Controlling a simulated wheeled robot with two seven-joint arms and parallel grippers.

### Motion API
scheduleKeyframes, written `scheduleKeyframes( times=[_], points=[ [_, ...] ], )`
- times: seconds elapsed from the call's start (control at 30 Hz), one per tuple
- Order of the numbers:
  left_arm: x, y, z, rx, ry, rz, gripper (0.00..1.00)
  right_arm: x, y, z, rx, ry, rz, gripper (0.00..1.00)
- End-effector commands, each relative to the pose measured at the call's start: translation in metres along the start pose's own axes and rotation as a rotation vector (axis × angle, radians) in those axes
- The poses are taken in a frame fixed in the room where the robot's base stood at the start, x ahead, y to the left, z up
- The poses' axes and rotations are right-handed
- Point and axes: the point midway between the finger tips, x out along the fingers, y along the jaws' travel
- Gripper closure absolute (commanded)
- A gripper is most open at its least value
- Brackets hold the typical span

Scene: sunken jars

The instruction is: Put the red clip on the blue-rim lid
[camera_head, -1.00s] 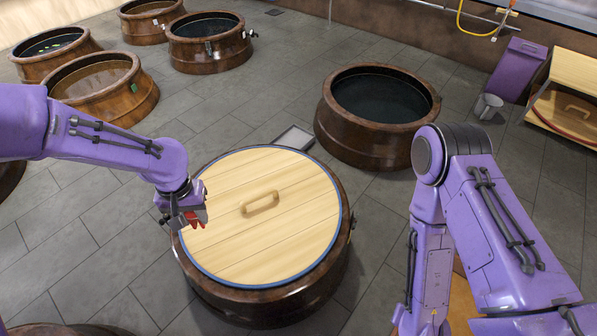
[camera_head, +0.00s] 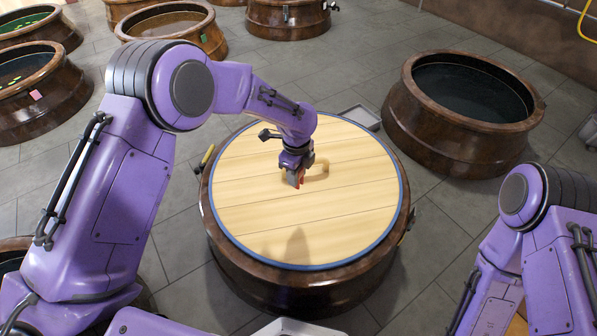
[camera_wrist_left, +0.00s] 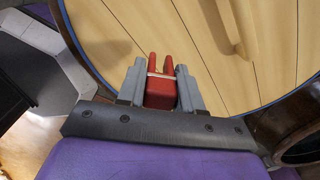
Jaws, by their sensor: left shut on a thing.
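The blue-rim lid (camera_head: 345,215) is a round pale wooden disc with a blue edge, lying on a wide brown jar (camera_head: 290,287). My left gripper (camera_head: 297,181) is over the middle of the lid, in front of its handle (camera_head: 318,172). In the left wrist view the gripper (camera_wrist_left: 162,84) is shut on the red clip (camera_wrist_left: 161,92), whose two prongs point away toward the lid (camera_wrist_left: 262,62). In the head view only a little of the red clip (camera_head: 301,183) shows. I cannot tell whether the clip touches the lid. My right gripper is out of view.
An open jar (camera_head: 470,100) with dark contents stands at the back right of the lidded jar. Several more jars, such as one with a pink tag (camera_head: 35,95), stand at the back left.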

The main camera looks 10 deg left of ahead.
Motion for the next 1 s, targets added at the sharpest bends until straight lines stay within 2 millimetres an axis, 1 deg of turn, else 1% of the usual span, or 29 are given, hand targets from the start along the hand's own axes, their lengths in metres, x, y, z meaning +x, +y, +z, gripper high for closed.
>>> scheduleKeyframes(
  times=[0.07,0.33,0.4,0.5,0.73,0.77,0.8,0.9,1.0],
  points=[
    [0.008,0.004,0.013,0.007,0.000,0.001,0.93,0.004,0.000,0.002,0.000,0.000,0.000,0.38],
    [0.044,0.029,0.088,0.003,0.001,0.001,0.93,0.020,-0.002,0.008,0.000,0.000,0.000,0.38],
    [0.063,0.034,0.099,0.004,0.001,0.003,0.93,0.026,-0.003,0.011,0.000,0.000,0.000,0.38],
    [0.080,0.038,0.115,0.004,0.000,0.001,0.93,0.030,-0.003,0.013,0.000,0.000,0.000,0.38],
    [0.099,0.044,0.131,0.005,0.000,0.001,0.93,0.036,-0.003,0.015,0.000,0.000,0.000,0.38],
    [0.103,0.045,0.134,0.004,-0.001,0.002,0.93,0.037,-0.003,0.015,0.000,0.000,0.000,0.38],
    [0.114,0.044,0.132,0.007,-0.001,0.003,0.93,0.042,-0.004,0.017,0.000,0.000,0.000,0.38],
    [0.130,0.044,0.131,0.007,-0.001,0.002,0.93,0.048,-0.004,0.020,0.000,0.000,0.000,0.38],
    [0.129,0.043,0.132,0.007,-0.001,-0.001,0.93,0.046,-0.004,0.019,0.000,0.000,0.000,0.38]
  ],
)
